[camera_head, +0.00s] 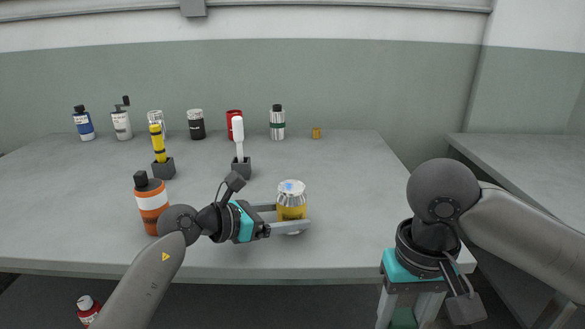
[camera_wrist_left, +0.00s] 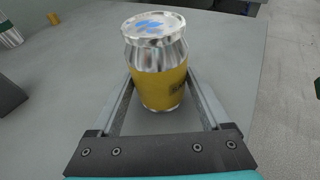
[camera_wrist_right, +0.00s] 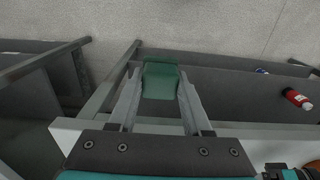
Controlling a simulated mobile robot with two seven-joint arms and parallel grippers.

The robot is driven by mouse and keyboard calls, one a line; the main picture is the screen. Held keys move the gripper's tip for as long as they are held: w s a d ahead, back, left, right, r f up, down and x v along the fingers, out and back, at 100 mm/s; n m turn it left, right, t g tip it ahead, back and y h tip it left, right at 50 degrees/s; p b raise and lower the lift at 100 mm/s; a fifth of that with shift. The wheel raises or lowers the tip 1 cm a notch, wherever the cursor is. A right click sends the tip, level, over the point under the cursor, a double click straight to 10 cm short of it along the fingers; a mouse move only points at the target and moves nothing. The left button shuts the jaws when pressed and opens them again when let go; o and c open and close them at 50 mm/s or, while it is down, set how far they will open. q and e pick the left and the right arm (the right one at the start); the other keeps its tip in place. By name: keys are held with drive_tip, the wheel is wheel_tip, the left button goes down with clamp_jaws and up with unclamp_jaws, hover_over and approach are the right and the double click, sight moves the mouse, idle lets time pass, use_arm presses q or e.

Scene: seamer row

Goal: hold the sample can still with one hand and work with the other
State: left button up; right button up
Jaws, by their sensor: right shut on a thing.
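The sample can (camera_head: 291,205), silver with a yellow band and blue marks on its lid, stands upright near the table's front edge. It also shows in the left wrist view (camera_wrist_left: 158,75). My left gripper (camera_head: 293,216) has one finger on each side of the can, low down, and looks open around it. Whether the fingers touch the can is hard to tell. My right gripper (camera_wrist_right: 159,80) points down in front of the table's right front corner.
An orange-banded bottle (camera_head: 151,203) stands left of my left gripper. Holders with a yellow tool (camera_head: 158,144) and a white brush-like tool (camera_head: 238,138) stand behind. Several bottles and cans line the back. A red bottle (camera_head: 88,309) is below the table's front. The table (camera_head: 345,180) is clear right of the can.

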use_arm(q)
drive_tip(key=shift+o, duration=1.3)
